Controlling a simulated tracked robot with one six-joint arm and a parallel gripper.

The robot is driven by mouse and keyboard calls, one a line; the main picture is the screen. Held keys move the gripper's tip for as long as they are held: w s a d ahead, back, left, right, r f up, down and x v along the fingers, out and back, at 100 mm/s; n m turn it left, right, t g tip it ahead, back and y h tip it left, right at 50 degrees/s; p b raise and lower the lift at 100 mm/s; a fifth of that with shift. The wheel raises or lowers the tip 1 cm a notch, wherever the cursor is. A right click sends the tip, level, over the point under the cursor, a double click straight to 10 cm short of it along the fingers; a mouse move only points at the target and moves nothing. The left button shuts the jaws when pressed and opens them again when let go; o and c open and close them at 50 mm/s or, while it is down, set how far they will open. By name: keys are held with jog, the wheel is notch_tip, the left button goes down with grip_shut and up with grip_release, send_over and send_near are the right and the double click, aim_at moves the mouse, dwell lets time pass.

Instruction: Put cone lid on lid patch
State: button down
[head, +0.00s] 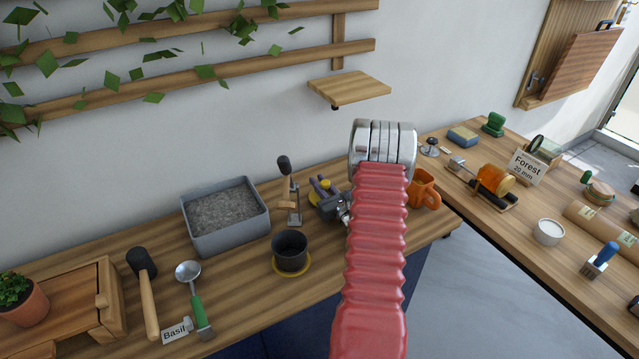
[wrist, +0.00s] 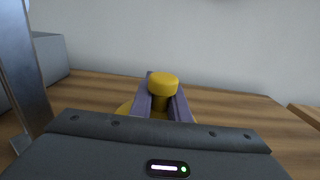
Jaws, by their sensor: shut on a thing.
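My gripper (head: 322,186) is shut on the yellow cone lid (head: 316,197), near the back of the left bench. In the wrist view, the purple fingers of my gripper (wrist: 162,104) stand either side of the round yellow knob of the cone lid (wrist: 163,83). Part of its wider yellow body shows below and behind the fingers. I cannot tell whether the lid touches the bench. No separate lid patch can be made out; my red arm covers part of the bench. A yellow disc (head: 306,268) shows under a dark pot.
The dark pot (head: 290,250) stands in front of my gripper. A metal stand with a dark knob (head: 284,165) and a grey gravel tray (head: 226,215) are to the left. An orange mug (head: 425,190) stands right of my arm. A small wooden shelf (head: 348,87) juts out above.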

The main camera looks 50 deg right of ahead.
jog(key=shift+f, duration=0.5)
jog(key=c, duration=1.7)
grip_release()
jog(key=shift+a+f, duration=0.1)
jog(key=shift+r, duration=0.4)
jog(key=shift+s+r, duration=0.15)
jog(key=shift+r, duration=0.1)
jog(key=v, duration=1.1)
jog(key=shift+s+a+r, duration=0.1)
jog(key=shift+s+r, duration=0.05)
jog(key=shift+s, duration=0.15)
jog(key=shift+w+r, duration=0.1)
